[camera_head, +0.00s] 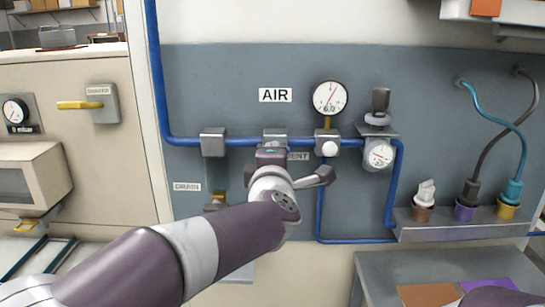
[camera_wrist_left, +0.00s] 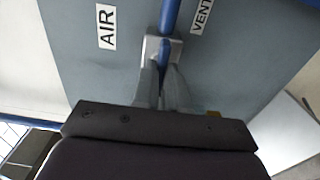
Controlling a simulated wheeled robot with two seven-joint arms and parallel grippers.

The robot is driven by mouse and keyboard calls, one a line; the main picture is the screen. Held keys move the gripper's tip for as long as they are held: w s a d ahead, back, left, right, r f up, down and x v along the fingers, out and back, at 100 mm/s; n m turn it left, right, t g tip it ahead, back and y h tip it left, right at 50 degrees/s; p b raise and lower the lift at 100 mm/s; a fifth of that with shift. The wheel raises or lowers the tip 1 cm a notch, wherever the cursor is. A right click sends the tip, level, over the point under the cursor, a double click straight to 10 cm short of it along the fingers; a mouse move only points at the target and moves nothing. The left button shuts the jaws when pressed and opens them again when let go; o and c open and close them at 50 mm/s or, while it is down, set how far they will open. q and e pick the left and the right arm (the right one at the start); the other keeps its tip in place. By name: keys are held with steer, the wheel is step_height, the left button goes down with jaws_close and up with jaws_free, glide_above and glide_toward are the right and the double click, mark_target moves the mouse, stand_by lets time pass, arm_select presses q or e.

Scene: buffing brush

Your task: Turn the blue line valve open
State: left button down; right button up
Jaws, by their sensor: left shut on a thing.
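The blue line (camera_head: 235,142) runs level across the grey panel below the AIR sign (camera_head: 275,95). A grey valve block (camera_head: 275,134) sits on it, largely behind my left gripper (camera_head: 272,152). In the left wrist view the block (camera_wrist_left: 151,47) is on the blue pipe (camera_wrist_left: 169,16), and a narrow blue handle (camera_wrist_left: 163,72) stands out from it. My left gripper (camera_wrist_left: 162,88) is shut on this handle, one finger on each side. In the head view my wrist hides the handle and fingertips. My right gripper is not in view.
A pressure gauge (camera_head: 330,98) and a regulator with a dial (camera_head: 378,153) are to the right. A shelf (camera_head: 440,232) with plugs and cables is further right. A DRAIN label (camera_head: 187,187) is lower left.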

arm_select(q)
steer(key=shift+f, duration=0.1)
steer(key=c, duration=1.2)
jaws_free()
steer(key=s+b, duration=0.1)
steer(key=s, duration=1.1)
steer(key=shift+s, duration=0.4)
